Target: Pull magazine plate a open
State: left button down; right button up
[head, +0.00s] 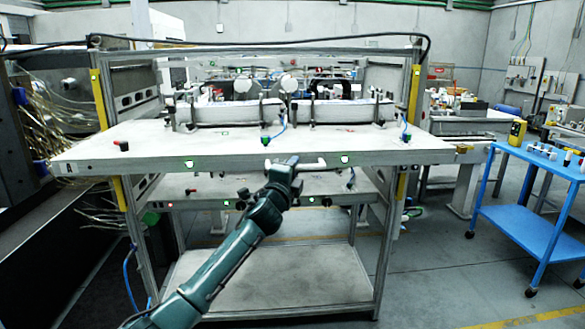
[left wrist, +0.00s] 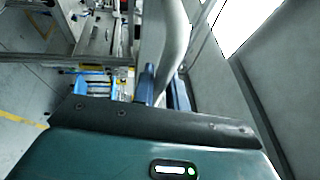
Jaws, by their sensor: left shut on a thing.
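Magazine plate A (head: 240,147) is the upper white plate of the metal frame, with a small dark "A" mark at its front left. It sticks out toward me beyond the frame's posts. A white handle (head: 313,165) sits at the middle of its front edge. My left gripper (head: 285,163) is at this handle and shut on it, with the arm rising from below. In the left wrist view, the pale handle bar (left wrist: 173,40) runs down to the jaws (left wrist: 165,85), and the gripper body hides part of the grip. My right gripper is not in view.
A lower plate (head: 205,185) lies under plate A, with an empty shelf (head: 275,278) near the floor. Long label holders (head: 225,112) stand on plate A's back part. A blue cart (head: 540,170) stands at the right. Floor between the frame and the cart is clear.

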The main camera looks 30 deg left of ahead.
pick_arm(q)
jog(key=shift+s+d+f, duration=0.1)
jog(key=shift+s+d, duration=0.15)
jog(key=shift+s, duration=0.1)
jog(key=c, duration=1.4)
grip_release()
jog(key=shift+s, duration=0.1)
jog(key=b+v, duration=0.1)
jog(key=v, duration=1.2)
jog(key=shift+b, duration=0.35)
